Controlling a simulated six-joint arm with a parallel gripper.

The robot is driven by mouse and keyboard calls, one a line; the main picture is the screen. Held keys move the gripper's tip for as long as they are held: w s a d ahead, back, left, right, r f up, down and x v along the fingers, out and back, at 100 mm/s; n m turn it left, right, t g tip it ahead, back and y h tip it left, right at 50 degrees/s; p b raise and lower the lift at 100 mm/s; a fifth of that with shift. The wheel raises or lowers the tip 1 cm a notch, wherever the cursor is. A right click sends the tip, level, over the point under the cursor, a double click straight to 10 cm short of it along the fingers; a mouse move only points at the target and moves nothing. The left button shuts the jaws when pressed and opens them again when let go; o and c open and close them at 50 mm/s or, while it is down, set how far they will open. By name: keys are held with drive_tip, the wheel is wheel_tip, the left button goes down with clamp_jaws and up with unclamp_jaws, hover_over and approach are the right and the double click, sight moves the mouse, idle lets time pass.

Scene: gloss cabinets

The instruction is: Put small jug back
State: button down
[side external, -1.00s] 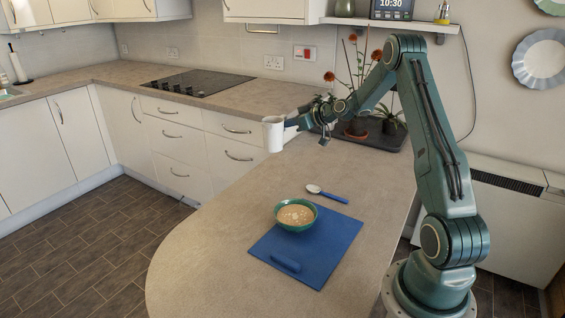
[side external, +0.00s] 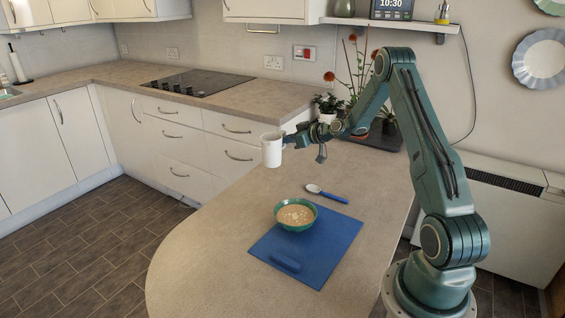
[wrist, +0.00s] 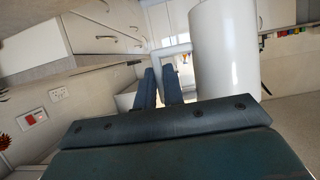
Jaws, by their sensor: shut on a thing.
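The small white jug (side external: 271,152) is held in the air, roughly upright, beyond the bowl and near the left edge of the peninsula counter. My gripper (side external: 287,142) is at its right side, shut on its handle. In the wrist view the jug's white body (wrist: 225,50) stands right of my gripper's blue fingers (wrist: 159,88), with the handle (wrist: 176,55) at the fingertips. The jug's inside is not visible.
A green bowl (side external: 295,226) of pale food sits on a blue mat (side external: 318,254). A blue-handled spoon (side external: 327,194) lies beyond it. A dark tray (side external: 374,140) with potted plants and a small white-potted plant (side external: 327,107) stand at the back. The counter's near-left part is clear.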

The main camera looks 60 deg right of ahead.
wheel_tip(320, 180, down, 9)
drive_tip(key=shift+r, duration=0.15)
drive_tip(key=shift+f, duration=1.9)
drive_tip(key=shift+f, duration=0.1)
drive_tip(key=c, duration=1.5)
unclamp_jaws()
drive_tip(key=shift+f, duration=0.1)
drive_tip(key=shift+v, duration=3.85)
